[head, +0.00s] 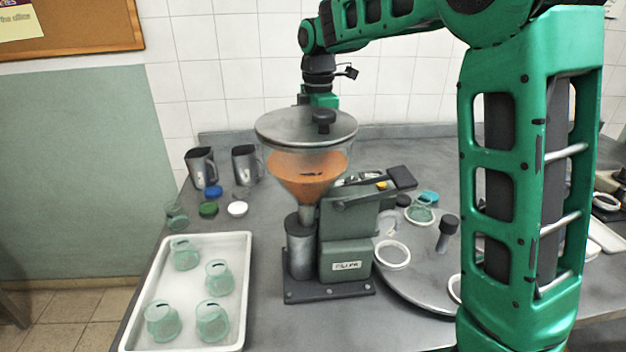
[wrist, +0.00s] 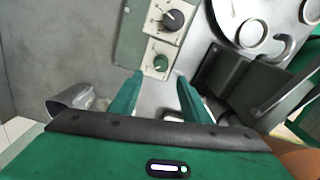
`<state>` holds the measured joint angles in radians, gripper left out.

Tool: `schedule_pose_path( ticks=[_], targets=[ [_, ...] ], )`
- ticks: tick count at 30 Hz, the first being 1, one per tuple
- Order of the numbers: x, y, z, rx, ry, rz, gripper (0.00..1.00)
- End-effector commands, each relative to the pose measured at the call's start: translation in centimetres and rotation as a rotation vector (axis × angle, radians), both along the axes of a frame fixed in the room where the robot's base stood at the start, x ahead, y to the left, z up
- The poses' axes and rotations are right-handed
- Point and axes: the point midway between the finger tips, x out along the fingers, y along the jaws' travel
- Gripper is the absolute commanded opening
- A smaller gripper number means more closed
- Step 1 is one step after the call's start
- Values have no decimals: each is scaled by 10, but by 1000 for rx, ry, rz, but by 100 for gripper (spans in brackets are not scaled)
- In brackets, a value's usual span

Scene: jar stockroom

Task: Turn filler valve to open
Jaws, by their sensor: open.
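The filler (head: 346,245) stands on the bench in the head view, its clear hopper (head: 308,178) holding orange material under a grey lid. A lever with a black end (head: 400,178) sticks out at its upper right. In the wrist view a pale panel shows a black knob (wrist: 172,19) and a smaller green knob (wrist: 161,63); I cannot tell which part is the valve. My gripper (wrist: 160,75) is open and empty, the green knob appearing between and just beyond its fingertips. Contact cannot be judged. In the head view my gripper's fingers are hidden behind the filler.
A white tray (head: 244,285) with several glass jars stands at front left. Metal jugs (head: 201,167) and coloured lids (head: 208,209) lie behind it. A round grey turntable (head: 425,275) with white rings is right of the filler. The tiled wall closes off the back.

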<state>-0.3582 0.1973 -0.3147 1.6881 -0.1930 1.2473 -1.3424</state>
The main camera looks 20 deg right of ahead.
Motion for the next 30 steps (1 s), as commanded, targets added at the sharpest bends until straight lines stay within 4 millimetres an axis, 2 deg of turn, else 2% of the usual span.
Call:
schedule_pose_path(
  ticks=[6, 12, 18, 26, 27, 30],
  targets=[
    [-1, -2, -41, -1, 4, -5, 43],
    [-1, -3, -68, -1, 2, -7, 43],
    [-1, -3, -80, -1, 0, -7, 43],
    [-1, -3, -81, 0, 0, -7, 43],
    [-1, -3, -81, 0, 0, -7, 41],
    [-1, -3, -81, 0, 0, -7, 17]
  ],
)
